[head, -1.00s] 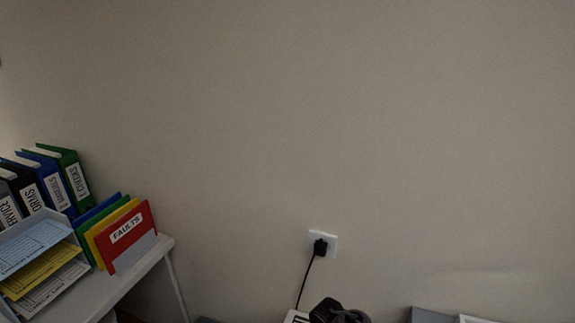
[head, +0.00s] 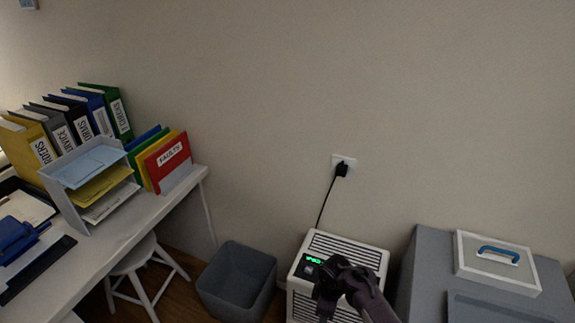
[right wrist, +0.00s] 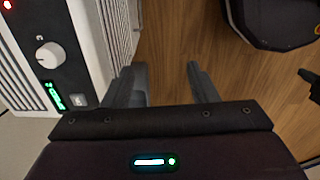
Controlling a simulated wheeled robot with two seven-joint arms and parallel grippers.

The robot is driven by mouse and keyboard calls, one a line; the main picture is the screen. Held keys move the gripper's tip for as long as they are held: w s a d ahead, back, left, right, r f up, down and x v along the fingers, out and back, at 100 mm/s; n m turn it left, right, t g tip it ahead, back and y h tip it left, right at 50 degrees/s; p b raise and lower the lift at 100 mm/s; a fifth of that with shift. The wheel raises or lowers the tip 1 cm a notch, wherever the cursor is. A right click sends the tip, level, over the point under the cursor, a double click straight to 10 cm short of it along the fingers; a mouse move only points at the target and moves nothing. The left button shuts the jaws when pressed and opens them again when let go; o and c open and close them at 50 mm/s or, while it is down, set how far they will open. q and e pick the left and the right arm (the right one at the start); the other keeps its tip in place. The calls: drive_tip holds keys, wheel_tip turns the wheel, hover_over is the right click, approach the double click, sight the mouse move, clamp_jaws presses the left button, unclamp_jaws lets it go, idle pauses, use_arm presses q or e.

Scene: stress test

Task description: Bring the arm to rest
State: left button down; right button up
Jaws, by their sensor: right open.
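My right gripper (head: 330,277) is in front of a white slatted appliance (head: 352,246) in the head view, covering part of its top. In the right wrist view, the two fingers of my right gripper (right wrist: 168,82) are spread apart with only wooden floor between them. The appliance's control panel (right wrist: 42,50), with a white knob and a green display, is left of the fingers. I cannot tell whether the gripper touches the appliance. My left gripper is not in view.
A grey bin (head: 238,282) and a white stool (head: 146,270) stand left of the appliance. A white desk (head: 150,212) holds binders and paper trays. A grey cabinet (head: 432,262) is at the right. A black cable runs to a wall socket (head: 343,162). Dark round furniture (right wrist: 275,22) shows in the wrist view.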

drive_tip(key=s+d+f+m+y, duration=0.1)
drive_tip(key=s+d+f+m, duration=0.15)
drive_tip(key=s+f, duration=0.65)
drive_tip(key=s+d+f+m, duration=0.2)
drive_tip(key=s+f+m, duration=0.2)
drive_tip(key=s+f, duration=0.55)
drive_tip(key=s+d+f+m, duration=0.2)
drive_tip(key=s+d+f, duration=0.2)
drive_tip(key=s, duration=0.7)
drive_tip(key=s+d+f+m+t+h, duration=0.1)
drive_tip(key=s+d+f+m, duration=0.2)
drive_tip(key=s, duration=0.8)
drive_tip(key=shift+d+f, duration=0.5)
drive_tip(key=shift+f, duration=0.15)
drive_tip(key=shift+m, duration=0.25)
